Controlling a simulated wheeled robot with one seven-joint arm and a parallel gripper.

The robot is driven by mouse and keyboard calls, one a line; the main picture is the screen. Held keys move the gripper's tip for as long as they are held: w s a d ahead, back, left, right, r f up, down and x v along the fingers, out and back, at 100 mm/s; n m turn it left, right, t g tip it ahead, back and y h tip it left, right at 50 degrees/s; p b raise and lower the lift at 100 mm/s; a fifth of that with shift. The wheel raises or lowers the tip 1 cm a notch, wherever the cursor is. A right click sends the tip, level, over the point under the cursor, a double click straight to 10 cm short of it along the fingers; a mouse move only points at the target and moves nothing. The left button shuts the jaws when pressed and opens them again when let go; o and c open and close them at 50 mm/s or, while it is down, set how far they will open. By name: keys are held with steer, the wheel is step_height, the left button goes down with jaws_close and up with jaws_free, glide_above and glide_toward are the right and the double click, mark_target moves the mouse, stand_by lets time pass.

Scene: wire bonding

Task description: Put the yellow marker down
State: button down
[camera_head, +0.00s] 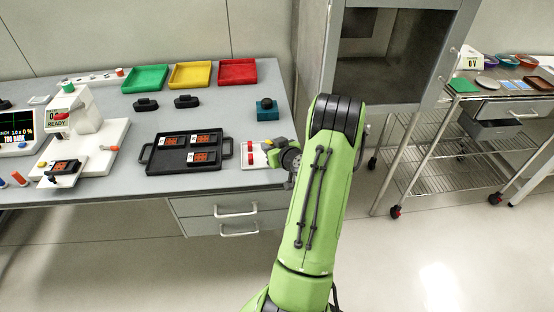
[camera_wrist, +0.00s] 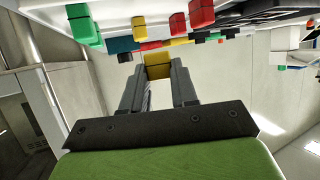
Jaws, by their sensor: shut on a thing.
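The yellow marker (camera_wrist: 157,69) is a small block between the two fingertips of my gripper (camera_wrist: 158,66) in the wrist view, and the fingers are shut on it. In the head view my gripper (camera_head: 284,155) is at the right front part of the bench, beside a small white tray (camera_head: 245,162) with red markers (camera_head: 250,148). My wrist hides part of that tray. The wrist view shows a white surface along the top with green (camera_wrist: 84,28) and red (camera_wrist: 177,24) blocks on it. I cannot tell whether the yellow marker touches anything beneath it.
A black tray (camera_head: 150,160) with several chip pieces lies left of the white tray. Green (camera_head: 145,78), yellow (camera_head: 190,75) and red (camera_head: 238,72) bins stand at the back. A teal block with a dark knob (camera_head: 267,110) stands behind my gripper. A grey cabinet (camera_head: 313,70) rises at right.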

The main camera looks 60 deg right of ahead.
steer(key=shift+f+b, duration=0.4)
steer(key=shift+f, duration=2)
steer(key=shift+s+f, duration=0.1)
steer(key=shift+f, duration=0.1)
steer(key=c, duration=0.9)
jaws_free()
steer(key=shift+o, duration=0.2)
steer(key=shift+r, duration=0.15)
